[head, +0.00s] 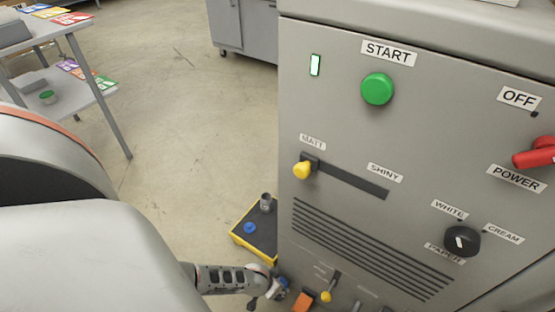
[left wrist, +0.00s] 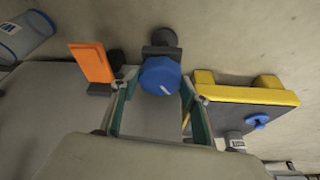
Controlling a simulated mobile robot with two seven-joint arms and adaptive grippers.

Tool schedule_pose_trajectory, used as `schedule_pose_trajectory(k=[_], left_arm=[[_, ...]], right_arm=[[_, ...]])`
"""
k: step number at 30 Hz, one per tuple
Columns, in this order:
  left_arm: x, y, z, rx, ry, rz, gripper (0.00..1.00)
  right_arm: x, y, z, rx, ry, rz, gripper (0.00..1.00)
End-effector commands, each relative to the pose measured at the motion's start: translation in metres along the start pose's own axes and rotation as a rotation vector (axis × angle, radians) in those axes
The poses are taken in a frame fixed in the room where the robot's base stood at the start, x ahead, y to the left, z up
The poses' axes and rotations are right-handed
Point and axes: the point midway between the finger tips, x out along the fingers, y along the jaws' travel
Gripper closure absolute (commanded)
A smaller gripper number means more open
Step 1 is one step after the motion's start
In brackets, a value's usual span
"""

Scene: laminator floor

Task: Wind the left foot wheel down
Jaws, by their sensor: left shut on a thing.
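The left foot wheel is a blue round knob (left wrist: 160,76) with a pale mark on its face, on a dark mount low on the machine in the left wrist view. My left gripper (left wrist: 157,84) has a finger on each side of it and is shut on it. In the head view my left gripper (head: 274,286) is low at the machine's left front corner, where a bit of blue shows; most of the wheel is hidden there. My right gripper is in neither view.
An orange pedal (left wrist: 91,63) sits beside the wheel. On its other side is a yellow-edged black platform (head: 239,241) with a blue knob (head: 250,228) and grey cup (head: 266,201). The grey machine (head: 350,130) fills the right. A shelved table (head: 70,29) stands back left; floor between is clear.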

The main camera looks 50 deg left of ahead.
Motion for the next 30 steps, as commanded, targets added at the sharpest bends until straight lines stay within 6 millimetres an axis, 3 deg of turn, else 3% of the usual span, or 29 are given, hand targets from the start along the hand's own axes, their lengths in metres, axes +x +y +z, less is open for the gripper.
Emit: schedule_pose_trajectory(k=[21,22,24,30], left_arm=[[0.0008,-0.0004,0.0048,0.084,-0.007,0.032,0.77],[0.0008,-0.0004,0.0048,0.084,-0.007,0.032,0.53],[0.0008,-0.0004,0.0046,0.083,-0.006,0.032,0.39],[0.0005,-0.0004,0.0025,0.081,-0.004,0.032,0.39]], right_arm=[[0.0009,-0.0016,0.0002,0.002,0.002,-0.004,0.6],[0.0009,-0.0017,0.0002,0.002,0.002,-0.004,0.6],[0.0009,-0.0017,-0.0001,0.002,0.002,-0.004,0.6],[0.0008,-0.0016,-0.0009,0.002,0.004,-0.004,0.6]])
